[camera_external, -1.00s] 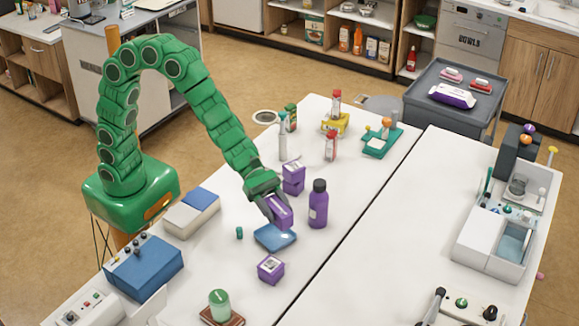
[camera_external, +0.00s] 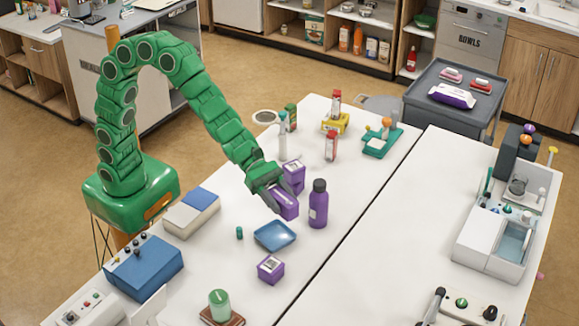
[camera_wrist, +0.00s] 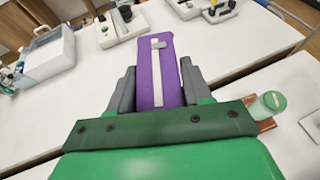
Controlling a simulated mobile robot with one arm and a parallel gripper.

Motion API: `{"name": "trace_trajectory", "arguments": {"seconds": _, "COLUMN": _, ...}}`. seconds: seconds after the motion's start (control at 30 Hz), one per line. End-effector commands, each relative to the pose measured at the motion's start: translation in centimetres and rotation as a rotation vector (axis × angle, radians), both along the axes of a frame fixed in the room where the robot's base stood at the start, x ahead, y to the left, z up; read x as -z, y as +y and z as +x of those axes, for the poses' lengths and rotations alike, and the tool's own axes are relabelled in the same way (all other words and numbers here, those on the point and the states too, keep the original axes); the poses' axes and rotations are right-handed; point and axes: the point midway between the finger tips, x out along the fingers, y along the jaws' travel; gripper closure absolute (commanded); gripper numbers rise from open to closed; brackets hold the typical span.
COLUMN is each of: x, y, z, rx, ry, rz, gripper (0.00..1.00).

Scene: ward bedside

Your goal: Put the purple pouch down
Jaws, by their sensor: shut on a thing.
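My gripper (camera_external: 278,201) is shut on the purple pouch (camera_external: 286,206), which has a pale label strip. In the wrist view the pouch (camera_wrist: 146,80) stands out between the two grey fingers (camera_wrist: 152,88). The pouch is just behind the blue tray (camera_external: 275,237), close to the purple bottle (camera_external: 318,206) and in front of another purple box (camera_external: 293,174). I cannot tell whether its lower end touches the table. The blue tray looks empty.
A green jar (camera_external: 219,304) stands at the front. The white table (camera_external: 350,195) has bare room right of the bottle.

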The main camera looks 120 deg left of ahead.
Motion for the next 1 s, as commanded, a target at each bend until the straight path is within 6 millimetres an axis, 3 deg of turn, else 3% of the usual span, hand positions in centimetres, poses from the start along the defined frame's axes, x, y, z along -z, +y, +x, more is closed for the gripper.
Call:
{"name": "trace_trajectory", "arguments": {"seconds": 0.03, "x": -1.2, "y": 0.0, "z": 0.0, "rx": 0.0, "ry": -0.007, "rz": -0.003, "gripper": 0.83}}
{"name": "trace_trajectory", "arguments": {"seconds": 0.2, "x": -3.4, "y": -0.1, "z": 0.0, "rx": 0.0, "ry": -0.005, "rz": -0.004, "gripper": 0.83}}
{"name": "trace_trajectory", "arguments": {"seconds": 0.5, "x": -4.2, "y": 3.8, "z": -0.3, "rx": -0.011, "ry": -0.003, "rz": -0.002, "gripper": 0.83}}
{"name": "trace_trajectory", "arguments": {"seconds": 1.0, "x": -4.9, "y": 6.9, "z": -0.9, "rx": -0.014, "ry": -0.002, "rz": 0.001, "gripper": 0.83}}
